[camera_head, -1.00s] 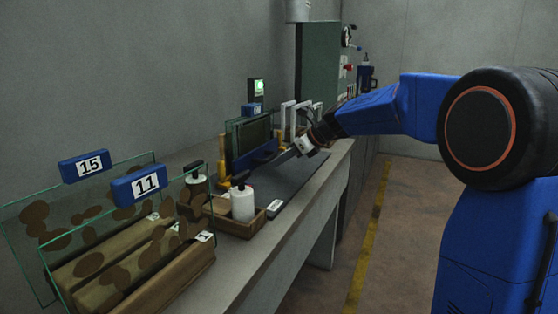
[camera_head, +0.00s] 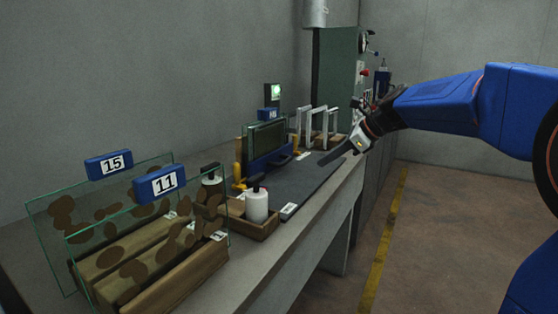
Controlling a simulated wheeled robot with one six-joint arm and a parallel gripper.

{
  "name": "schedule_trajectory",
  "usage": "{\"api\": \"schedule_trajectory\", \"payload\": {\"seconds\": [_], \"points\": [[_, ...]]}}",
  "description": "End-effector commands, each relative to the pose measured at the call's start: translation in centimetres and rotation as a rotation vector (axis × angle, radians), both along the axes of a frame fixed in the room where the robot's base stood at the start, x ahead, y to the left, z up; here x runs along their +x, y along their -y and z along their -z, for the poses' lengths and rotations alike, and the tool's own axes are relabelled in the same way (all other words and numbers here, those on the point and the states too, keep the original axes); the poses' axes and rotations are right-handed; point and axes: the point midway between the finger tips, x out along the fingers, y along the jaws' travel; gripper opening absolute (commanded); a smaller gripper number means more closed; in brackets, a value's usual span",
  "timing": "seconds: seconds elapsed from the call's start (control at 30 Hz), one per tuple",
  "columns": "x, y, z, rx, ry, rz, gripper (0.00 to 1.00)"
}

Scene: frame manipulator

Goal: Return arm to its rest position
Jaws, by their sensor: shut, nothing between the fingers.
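My blue arm (camera_head: 440,105) reaches in from the right edge. My gripper (camera_head: 334,155) is at its end, over the front edge of the bench near the dark mat (camera_head: 290,186). Its dark fingers point down and to the left and look closed, with nothing held. A pale wrist part (camera_head: 360,138) shows just behind them. The gripper is small in the picture, and its exact height above the bench cannot be told.
The bench (camera_head: 262,277) holds glass panels tagged 15 (camera_head: 108,164) and 11 (camera_head: 160,183), a white bottle (camera_head: 257,207) in a wooden tray (camera_head: 258,231), a framed panel (camera_head: 262,140) and white frames (camera_head: 315,125). The floor (camera_head: 430,235) to the right is clear.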

Motion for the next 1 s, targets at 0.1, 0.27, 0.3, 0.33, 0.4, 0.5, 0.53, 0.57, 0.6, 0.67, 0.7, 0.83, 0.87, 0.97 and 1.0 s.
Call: {"api": "schedule_trajectory", "payload": {"seconds": [0.1, 0.27, 0.3, 0.33, 0.4, 0.5, 0.53, 0.57, 0.6, 0.67, 0.7, 0.83, 0.87, 0.97, 1.0], "points": [[-4.5, -0.3, 1.2, -0.144, 0.084, -0.126, 0.00], [-10.5, 0.0, 3.5, -0.351, 0.195, -0.325, 0.00], [-12.0, 0.1, 4.1, -0.401, 0.223, -0.376, 0.00], [-13.1, 0.2, 4.5, -0.440, 0.242, -0.416, 0.00], [-15.6, 0.5, 5.7, -0.526, 0.285, -0.510, 0.00], [-19.2, 1.1, 7.4, -0.647, 0.343, -0.652, 0.00], [-20.2, 1.3, 7.9, -0.681, 0.360, -0.696, 0.00], [-21.3, 1.5, 8.5, -0.716, 0.377, -0.739, 0.00], [-22.6, 1.8, 9.2, -0.763, 0.399, -0.798, 0.00], [-24.6, 2.2, 10.4, -0.830, 0.428, -0.889, 0.00], [-25.9, 2.6, 11.1, -0.875, 0.448, -0.950, 0.00], [-30.0, 3.8, 13.7, -1.014, 0.506, -1.158, 0.00], [-30.9, 4.1, 14.4, -1.045, 0.517, -1.206, 0.00], [-33.7, 5.1, 16.4, -1.138, 0.554, -1.367, 0.00], [-34.6, 5.4, 17.1, -1.171, 0.565, -1.426, 0.00]]}}
